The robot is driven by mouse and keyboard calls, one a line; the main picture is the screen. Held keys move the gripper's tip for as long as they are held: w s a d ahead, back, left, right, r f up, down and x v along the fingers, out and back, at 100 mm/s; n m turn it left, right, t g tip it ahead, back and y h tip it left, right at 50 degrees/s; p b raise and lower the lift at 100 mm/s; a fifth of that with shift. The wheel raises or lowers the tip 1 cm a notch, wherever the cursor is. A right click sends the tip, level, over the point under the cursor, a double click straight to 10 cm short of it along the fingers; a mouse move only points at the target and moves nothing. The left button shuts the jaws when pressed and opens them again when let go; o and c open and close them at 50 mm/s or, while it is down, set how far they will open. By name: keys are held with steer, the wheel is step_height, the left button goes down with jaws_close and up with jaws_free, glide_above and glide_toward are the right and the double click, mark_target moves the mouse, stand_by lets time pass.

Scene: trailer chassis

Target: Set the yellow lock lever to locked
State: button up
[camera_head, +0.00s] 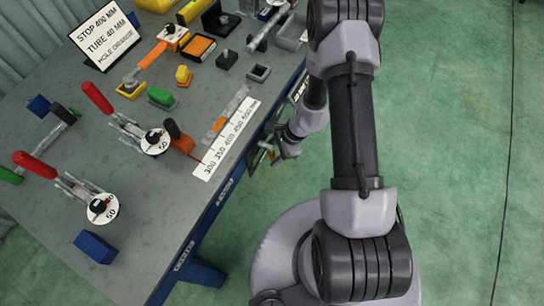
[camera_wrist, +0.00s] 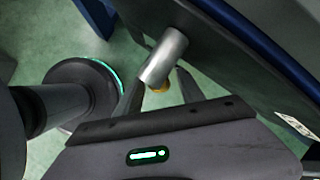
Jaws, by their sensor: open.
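A grey metal cylinder (camera_wrist: 166,58) shows in the wrist view below the table edge, between the fingers of my gripper (camera_wrist: 158,74). A small yellow-orange piece (camera_wrist: 160,88) shows at its near end, mostly hidden; I cannot tell whether it is the lock lever or how it is set. My gripper is open, one finger on each side of the cylinder. I cannot tell whether they touch. In the head view my wrist (camera_head: 290,137) is low beside the table's right edge, with the fingers hard to make out.
The grey table (camera_head: 60,240) carries red-handled clamps (camera_head: 97,98), an orange-handled lever (camera_head: 152,55), a number scale (camera_head: 226,140), a blue block (camera_head: 95,247) and a sign (camera_head: 105,36). The blue table frame (camera_head: 205,215) lies close to my arm. Green floor (camera_head: 460,200) is clear on the right.

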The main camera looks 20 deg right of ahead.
steer(key=shift+a+f, duration=0.2)
steer(key=shift+f, duration=0.2)
jaws_close()
stand_by(1.2)
